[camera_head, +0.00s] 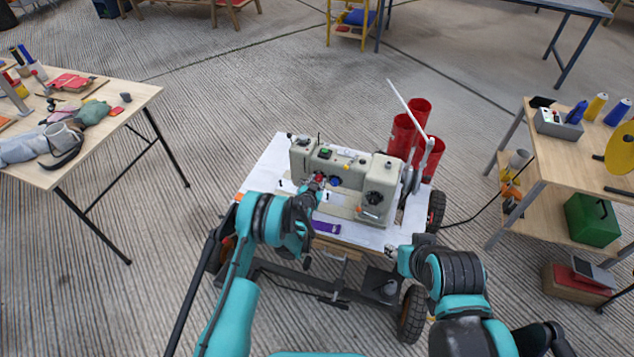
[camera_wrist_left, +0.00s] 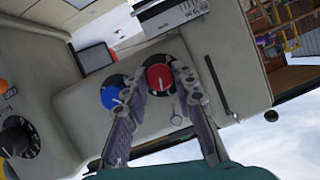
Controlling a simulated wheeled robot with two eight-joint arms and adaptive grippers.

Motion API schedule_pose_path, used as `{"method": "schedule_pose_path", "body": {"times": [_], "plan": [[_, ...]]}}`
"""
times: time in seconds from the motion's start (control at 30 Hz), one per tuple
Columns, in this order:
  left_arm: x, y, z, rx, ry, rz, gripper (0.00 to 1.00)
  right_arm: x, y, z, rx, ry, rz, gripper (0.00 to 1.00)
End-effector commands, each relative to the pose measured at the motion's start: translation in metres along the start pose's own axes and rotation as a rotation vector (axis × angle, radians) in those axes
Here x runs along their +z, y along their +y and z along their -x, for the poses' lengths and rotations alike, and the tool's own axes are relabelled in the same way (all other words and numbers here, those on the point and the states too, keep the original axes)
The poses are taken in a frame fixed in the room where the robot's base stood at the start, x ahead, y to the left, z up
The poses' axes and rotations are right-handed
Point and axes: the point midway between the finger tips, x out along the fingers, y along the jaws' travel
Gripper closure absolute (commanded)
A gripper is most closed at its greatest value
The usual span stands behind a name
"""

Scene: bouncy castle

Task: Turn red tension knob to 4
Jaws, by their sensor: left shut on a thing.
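A cream sewing machine (camera_head: 375,171) stands on a white-topped cart (camera_head: 262,172). Its red tension knob (camera_wrist_left: 160,78) is on the machine's face, with a small white mark. The knob's numbers are too small to read. My left gripper (camera_head: 317,183) reaches the machine's front. In the left wrist view its two fingers (camera_wrist_left: 160,84) lie on either side of the red knob, shut on it. A blue knob (camera_wrist_left: 112,92) sits just left of it, beside the left finger. My right gripper (camera_head: 394,252) is by the cart's front right edge, too small to judge.
A black dial (camera_wrist_left: 16,140) is farther left on the machine. Red cylinders (camera_head: 411,127) stand behind the machine. A cluttered table (camera_head: 140,96) is at left and a wooden shelf table (camera_head: 560,150) at right. Open floor lies between them and the cart.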

Motion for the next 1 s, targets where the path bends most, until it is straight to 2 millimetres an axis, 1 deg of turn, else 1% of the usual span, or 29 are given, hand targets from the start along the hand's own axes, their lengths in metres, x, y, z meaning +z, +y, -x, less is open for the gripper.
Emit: {"method": "schedule_pose_path", "body": {"times": [0.2, 0.5, 0.73, 1.0], "plan": [[-0.0010, 0.0029, -0.0002, -0.070, 0.003, -0.174, 1.00, 0.0000, 0.0000, 0.0000, 0.000, 0.000, 0.000, 0.60], [-0.0006, 0.0044, -0.0006, -0.154, 0.004, -0.376, 1.00, 0.0000, 0.0000, 0.0001, 0.000, 0.000, 0.000, 0.60], [-0.0002, 0.0042, -0.0009, -0.195, 0.003, -0.471, 1.00, -0.0001, 0.0000, 0.0001, 0.000, 0.000, 0.000, 0.60], [-0.0003, 0.0044, -0.0009, -0.212, 0.003, -0.513, 1.00, -0.0001, 0.0000, 0.0001, 0.000, 0.000, 0.000, 0.60]]}}
